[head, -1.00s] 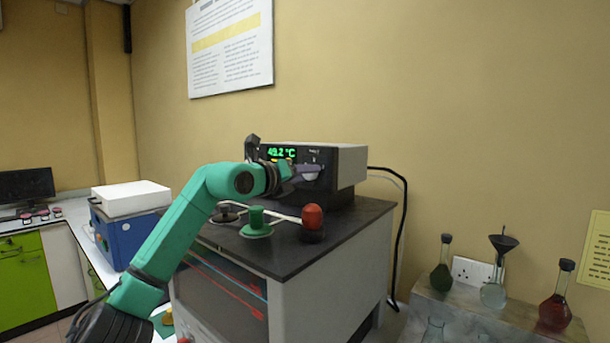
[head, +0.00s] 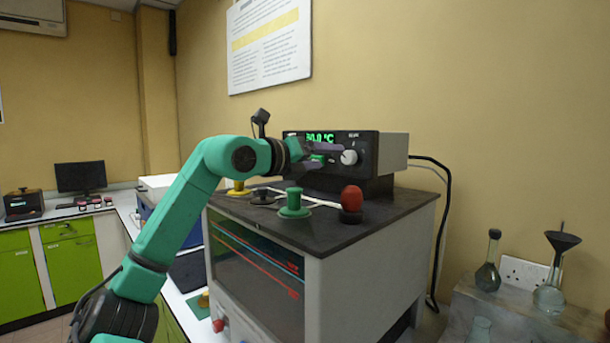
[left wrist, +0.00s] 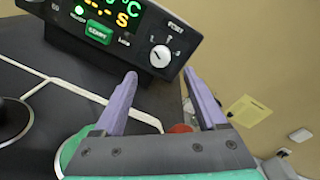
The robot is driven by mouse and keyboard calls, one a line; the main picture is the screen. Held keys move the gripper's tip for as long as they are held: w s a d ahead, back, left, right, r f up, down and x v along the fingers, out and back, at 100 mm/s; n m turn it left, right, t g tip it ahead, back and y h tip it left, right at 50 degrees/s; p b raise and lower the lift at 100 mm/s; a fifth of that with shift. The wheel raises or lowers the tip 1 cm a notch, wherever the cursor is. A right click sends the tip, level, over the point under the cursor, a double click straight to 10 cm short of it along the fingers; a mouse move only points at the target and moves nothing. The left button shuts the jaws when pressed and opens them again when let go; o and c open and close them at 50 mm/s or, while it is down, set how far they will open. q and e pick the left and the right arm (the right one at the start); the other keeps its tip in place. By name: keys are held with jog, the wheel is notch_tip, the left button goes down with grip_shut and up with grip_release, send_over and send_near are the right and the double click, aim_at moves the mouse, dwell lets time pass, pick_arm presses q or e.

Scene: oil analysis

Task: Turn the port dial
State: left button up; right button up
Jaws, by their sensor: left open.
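The port dial is a white round knob (head: 349,157) with a pointer, on the dark front panel of a control box (head: 400,150). In the left wrist view the dial (left wrist: 160,56) shows beyond and between the two purple fingertips, with small number marks around it. My left gripper (head: 328,155) is open and empty, just left of and in front of the dial in the head view. The left wrist view shows the fingers (left wrist: 160,76) spread apart, with a gap between them and the dial. My right gripper is not in view.
The box stands on a dark-topped cabinet (head: 400,205). A green knob-like fitting (head: 294,205) and a red one (head: 351,198) stand on the top in front. A green button (left wrist: 98,32) is left of the dial. Flasks (head: 488,272) stand on a ledge at the right.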

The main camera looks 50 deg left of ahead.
pick_arm(q)
jog(key=s+b, duration=0.2)
jog(key=s, duration=0.4)
jog(key=shift+s+d+r, duration=0.25)
jog(key=shift+s+r, duration=0.05)
jog(key=shift+s, duration=0.1)
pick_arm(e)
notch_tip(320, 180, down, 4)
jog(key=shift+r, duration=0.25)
